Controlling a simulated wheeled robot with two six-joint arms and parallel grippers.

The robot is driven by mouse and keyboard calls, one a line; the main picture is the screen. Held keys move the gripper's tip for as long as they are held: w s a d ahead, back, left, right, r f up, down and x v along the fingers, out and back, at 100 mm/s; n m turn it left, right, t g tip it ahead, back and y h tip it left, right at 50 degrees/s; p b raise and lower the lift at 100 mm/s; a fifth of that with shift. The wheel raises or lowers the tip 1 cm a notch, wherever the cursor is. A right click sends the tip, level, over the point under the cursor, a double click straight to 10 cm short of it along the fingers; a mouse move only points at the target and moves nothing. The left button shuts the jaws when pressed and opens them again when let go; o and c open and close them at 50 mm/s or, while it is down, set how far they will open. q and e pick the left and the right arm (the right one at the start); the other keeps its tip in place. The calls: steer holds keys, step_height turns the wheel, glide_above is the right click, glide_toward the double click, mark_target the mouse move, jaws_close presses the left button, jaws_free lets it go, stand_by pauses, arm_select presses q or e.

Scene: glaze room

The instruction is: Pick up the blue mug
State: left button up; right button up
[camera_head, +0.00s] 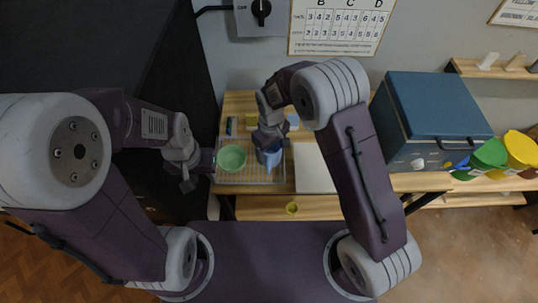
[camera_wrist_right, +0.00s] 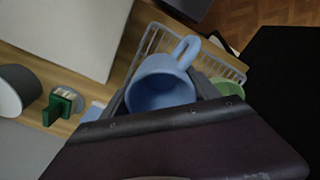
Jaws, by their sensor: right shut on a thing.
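The blue mug (camera_head: 270,158) is at the right part of a wire rack (camera_head: 250,180) on the wooden table. My right gripper (camera_head: 268,138) comes down on it from above. I cannot tell whether the mug's base touches the rack. My left gripper (camera_head: 188,172) is left of the rack, away from the mug; its finger opening is not clear.
A green bowl (camera_head: 231,158) stands in the rack just left of the mug. A pale flat board (camera_head: 313,168) lies right of the rack. A blue box (camera_head: 430,115) is further right, with green (camera_head: 488,155) and yellow (camera_head: 520,148) containers beyond. A small yellow item (camera_head: 291,208) is near the front.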

steer(key=s+d+r+b, duration=0.1)
steer(key=s+d+r, duration=0.3)
steer(key=s, duration=0.5)
step_height(320, 180, up, 2)
steer(key=shift+s+d+r+b, duration=0.1)
steer(key=shift+s+d+b, duration=0.1)
steer(key=shift+d+b, duration=0.2)
